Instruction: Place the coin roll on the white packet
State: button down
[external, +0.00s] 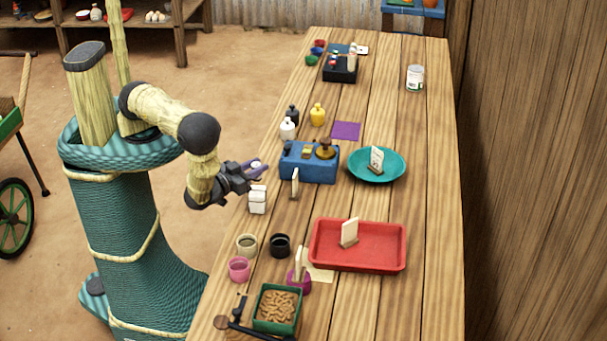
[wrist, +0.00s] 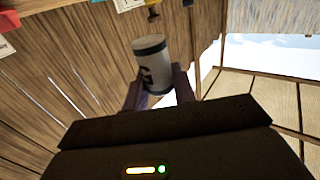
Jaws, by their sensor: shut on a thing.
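My gripper (external: 257,168) is held out over the near left edge of the table. In the wrist view, its fingers (wrist: 160,90) are shut on the coin roll (wrist: 150,62), a small white cylinder with dark bands and a dark letter. The roll sticks out past the fingertips, slightly tilted in the picture.
A blue block (external: 308,170) with small weights stands right of my gripper. A small card (external: 295,184) stands beside the packet. Black, white and yellow bottles (external: 317,115) stand behind. A teal plate (external: 394,160), red tray (external: 385,257) and several cups (external: 247,245) are nearby. The table's right side is mostly clear.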

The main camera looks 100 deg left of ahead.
aim_at(256, 179)
jog(key=shift+f+p, duration=0.35)
jog(key=shift+f, duration=1.7)
jog(key=shift+f, duration=0.15)
jog(key=c, duration=1.1)
grip_release()
jog(key=shift+c, duration=0.2)
jog(key=b+v, duration=0.3)
jog(key=v, duration=0.9)
jog(key=shift+b, duration=0.35)
